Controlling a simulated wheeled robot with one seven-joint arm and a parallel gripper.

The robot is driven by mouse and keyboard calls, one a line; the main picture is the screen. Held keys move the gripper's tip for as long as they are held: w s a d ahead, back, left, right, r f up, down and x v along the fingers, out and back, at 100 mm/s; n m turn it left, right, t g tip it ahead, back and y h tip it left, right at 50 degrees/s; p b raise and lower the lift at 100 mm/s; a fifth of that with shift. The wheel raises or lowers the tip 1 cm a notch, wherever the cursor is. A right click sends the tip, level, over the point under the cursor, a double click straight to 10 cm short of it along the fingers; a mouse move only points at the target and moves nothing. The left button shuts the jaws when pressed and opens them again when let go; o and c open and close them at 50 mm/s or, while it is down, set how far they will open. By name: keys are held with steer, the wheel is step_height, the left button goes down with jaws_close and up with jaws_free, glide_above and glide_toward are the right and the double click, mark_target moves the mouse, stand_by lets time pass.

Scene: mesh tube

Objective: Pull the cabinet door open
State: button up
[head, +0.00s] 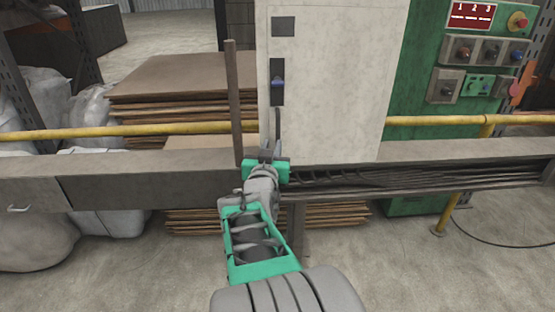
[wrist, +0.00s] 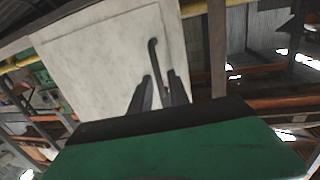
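The cabinet door (head: 335,85) is a pale grey upright panel in the middle of the head view. It looks shut. Its handle (head: 277,125) is a thin dark upright bar near the door's left edge. My gripper (head: 268,150) is at the lower end of this handle. In the wrist view the door (wrist: 95,65) lies ahead and the handle (wrist: 152,52) reaches down between the two fingers of my gripper (wrist: 160,76). The fingers are apart, with a gap beside the bar. Whether either finger touches the handle is unclear.
A long grey beam (head: 130,178) and a yellow rail (head: 120,131) run across near the door. A thin brown post (head: 233,100) stands left of it. A green control panel (head: 420,80) is on the right. Stacked brown sheets (head: 180,80) lie behind.

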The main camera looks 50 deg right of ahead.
mark_target(278, 133)
steer(key=shift+h, duration=0.3)
steer(key=x, duration=0.8)
steer(key=shift+s+d+r, duration=0.2)
steer(key=shift+s, duration=0.05)
steer(key=shift+c, duration=0.3)
jaws_close()
stand_by(0.4)
